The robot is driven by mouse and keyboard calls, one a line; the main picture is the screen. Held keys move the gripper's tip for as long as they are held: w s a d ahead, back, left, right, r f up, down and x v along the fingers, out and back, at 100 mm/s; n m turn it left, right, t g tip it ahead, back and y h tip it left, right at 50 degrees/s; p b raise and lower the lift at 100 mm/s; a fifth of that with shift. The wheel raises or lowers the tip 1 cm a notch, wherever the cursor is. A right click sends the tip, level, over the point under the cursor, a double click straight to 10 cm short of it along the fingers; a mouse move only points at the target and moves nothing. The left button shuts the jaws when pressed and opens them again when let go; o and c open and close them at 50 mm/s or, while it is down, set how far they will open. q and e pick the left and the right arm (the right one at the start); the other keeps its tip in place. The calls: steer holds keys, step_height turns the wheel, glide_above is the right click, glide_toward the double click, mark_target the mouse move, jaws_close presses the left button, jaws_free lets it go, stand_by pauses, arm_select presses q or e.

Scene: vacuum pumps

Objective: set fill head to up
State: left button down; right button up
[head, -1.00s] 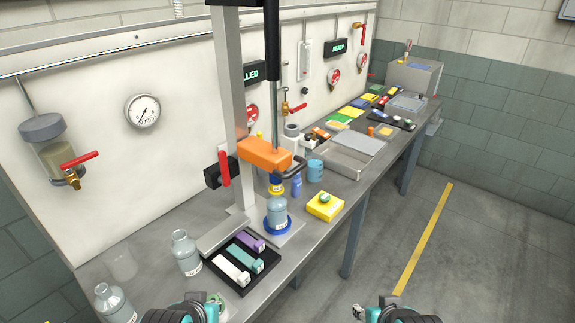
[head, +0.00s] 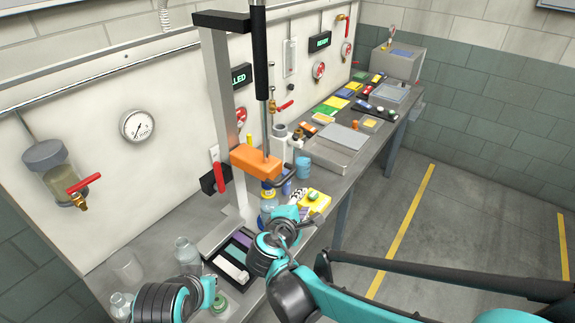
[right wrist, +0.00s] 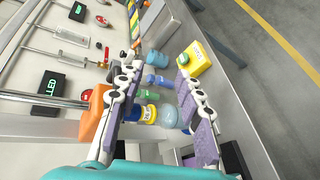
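The orange fill head (head: 255,163) sits on the grey upright column (head: 222,110), low above a bottle (head: 268,205) with a yellow and blue neck. A dark looped handle (head: 291,169) sticks out at its right. In the right wrist view the fill head (right wrist: 93,112) shows at the left, partly behind a finger. My right gripper (head: 306,204) is below and right of the fill head, near the bottle. In the right wrist view its fingers (right wrist: 157,66) are spread apart with nothing gripped. My left gripper (head: 214,298) is low at the front; its fingers are unclear.
A yellow box (head: 319,200) and a blue cup (head: 303,167) stand right of the bottle. A red-handled switch (head: 219,178) is left of the column.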

mark_target(284, 182)
steer(key=a+r+n, duration=0.1)
steer(key=a, duration=0.1)
steer(key=w+a+r+n+t+p, duration=0.1)
steer(key=a, duration=0.1)
steer(key=a+n+t, duration=0.1)
steer(key=a, duration=0.1)
steer(key=shift+w+a+r, duration=0.2)
steer(key=shift+w+r, duration=0.15)
steer(key=shift+r, duration=0.05)
steer(key=x, duration=0.7)
steer(key=shift+w+d+b, duration=0.1)
steer(key=shift+w+b, duration=0.2)
jaws_close()
